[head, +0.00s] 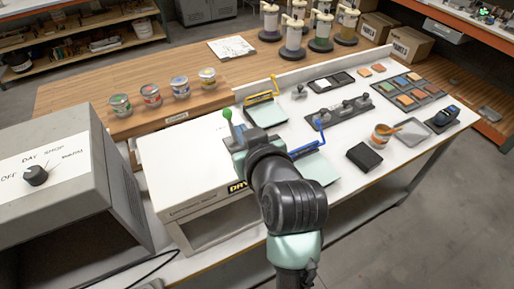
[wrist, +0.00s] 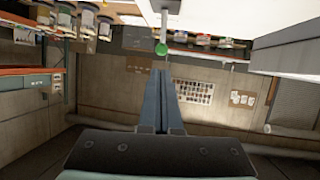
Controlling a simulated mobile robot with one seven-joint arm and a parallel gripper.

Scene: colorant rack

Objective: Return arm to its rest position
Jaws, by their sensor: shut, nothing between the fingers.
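My dark arm reaches up from the bottom of the head view over the white bench. My gripper (head: 237,140) is at its far end, above the white box marked DAY, close to a green-knobbed lever (head: 227,115). In the wrist view, the two fingers of my gripper (wrist: 161,72) lie together, shut and empty. The green knob (wrist: 161,48) shows just past the fingertips there. I cannot tell whether they touch it.
A grey switch box (head: 70,180) stands at left. Several paint tins (head: 151,95) line the wooden counter. Open floor is at lower right.

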